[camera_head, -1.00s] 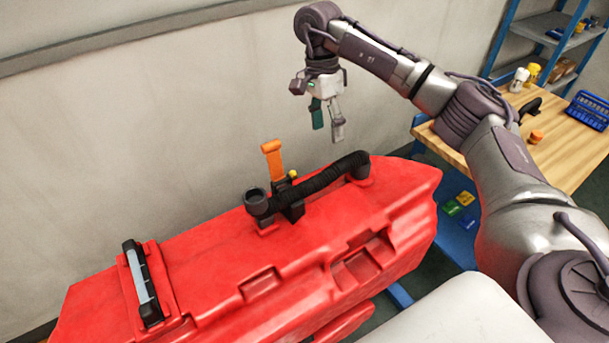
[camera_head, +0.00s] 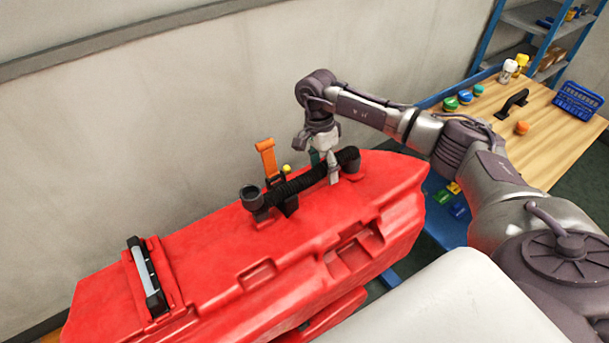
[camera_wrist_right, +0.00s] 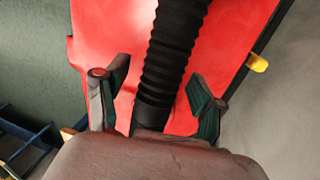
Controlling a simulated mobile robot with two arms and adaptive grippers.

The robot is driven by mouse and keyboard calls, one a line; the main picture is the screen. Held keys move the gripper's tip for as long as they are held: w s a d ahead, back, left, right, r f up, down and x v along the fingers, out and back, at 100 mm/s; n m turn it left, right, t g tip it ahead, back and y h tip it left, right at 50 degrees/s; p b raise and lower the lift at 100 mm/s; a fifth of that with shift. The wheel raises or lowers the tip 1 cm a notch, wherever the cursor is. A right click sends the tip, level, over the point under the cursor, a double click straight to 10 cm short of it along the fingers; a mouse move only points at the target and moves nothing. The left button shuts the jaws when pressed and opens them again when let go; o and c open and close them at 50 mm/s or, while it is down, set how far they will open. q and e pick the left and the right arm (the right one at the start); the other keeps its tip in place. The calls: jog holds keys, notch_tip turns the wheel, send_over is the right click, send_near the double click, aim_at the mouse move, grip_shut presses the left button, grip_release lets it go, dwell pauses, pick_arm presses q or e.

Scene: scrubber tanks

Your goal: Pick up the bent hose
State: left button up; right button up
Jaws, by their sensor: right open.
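The bent hose (camera_head: 300,184) is black and ribbed. It lies along the top of the red tank (camera_head: 215,235), with a wide round end at the left and a dark fitting at the right. My right gripper (camera_head: 328,166) is open and low over the hose near its right end. In the right wrist view the hose (camera_wrist_right: 175,50) runs between the two spread fingers of the right gripper (camera_wrist_right: 155,100), with room on both sides. Whether a finger touches it cannot be told. My left gripper is not in view.
An orange lever (camera_head: 267,158) and a yellow knob (camera_head: 286,169) stand close behind the hose. A grey-and-black handle (camera_head: 146,275) sits at the tank's left. A wooden table (camera_head: 545,150) with caps and a blue basket (camera_head: 578,103) is at the right. A wall runs behind the tank.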

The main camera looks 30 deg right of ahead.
grip_shut()
dwell(0.3)
jog(key=shift+r, duration=0.2)
